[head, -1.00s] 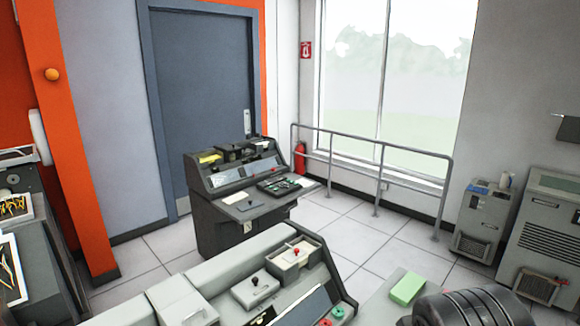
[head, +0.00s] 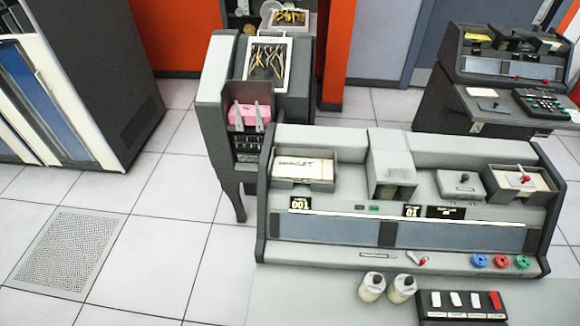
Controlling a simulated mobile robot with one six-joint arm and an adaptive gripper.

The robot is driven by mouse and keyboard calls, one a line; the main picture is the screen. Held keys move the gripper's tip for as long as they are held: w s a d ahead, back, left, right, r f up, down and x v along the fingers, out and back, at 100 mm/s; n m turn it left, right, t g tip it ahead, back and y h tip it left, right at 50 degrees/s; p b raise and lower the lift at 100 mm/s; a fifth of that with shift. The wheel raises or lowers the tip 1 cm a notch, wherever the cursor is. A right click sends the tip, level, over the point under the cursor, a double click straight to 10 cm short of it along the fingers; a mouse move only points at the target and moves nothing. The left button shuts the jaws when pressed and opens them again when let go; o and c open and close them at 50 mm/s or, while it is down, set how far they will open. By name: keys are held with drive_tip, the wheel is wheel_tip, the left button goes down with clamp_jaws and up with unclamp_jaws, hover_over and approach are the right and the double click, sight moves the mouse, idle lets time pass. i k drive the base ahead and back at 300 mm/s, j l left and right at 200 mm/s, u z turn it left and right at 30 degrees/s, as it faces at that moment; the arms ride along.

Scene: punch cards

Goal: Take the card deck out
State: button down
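A pink card deck (head: 250,114) sits in the recess of the dark grey machine (head: 212,95) left of centre, behind two light upright prongs. A white stack of cards (head: 304,167) lies in the left tray of the wide grey card machine (head: 330,145). Another pale stack (head: 520,180), with a red-knobbed piece on it, lies in that machine's right tray. I cannot tell which of these the task means. My gripper is not in view.
Two cream spools (head: 386,287) and a switch box (head: 460,305) stand at the front. A tall cabinet (head: 100,60) stands at left and a console (head: 510,80) at back right. The tiled floor (head: 155,215) at left is clear.

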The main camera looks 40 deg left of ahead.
sight(306, 170)
drive_tip(key=u, duration=1.65)
drive_tip(key=k+j, duration=0.1)
drive_tip(key=j+z, duration=0.15)
drive_tip(key=j, duration=0.3)
drive_tip(key=j+z, duration=0.2)
drive_tip(key=j, duration=0.25)
drive_tip(key=k+j+z, duration=0.15)
drive_tip(key=j, duration=0.25)
drive_tip(key=k+j+z, duration=0.15)
drive_tip(key=j, duration=0.3)
drive_tip(key=i+j+z, duration=0.2)
drive_tip(key=i+j, duration=0.15)
drive_tip(key=i, duration=0.2)
drive_tip(key=i+j+z, duration=0.25)
drive_tip(key=i+j, duration=0.25)
drive_tip(key=i, duration=0.05)
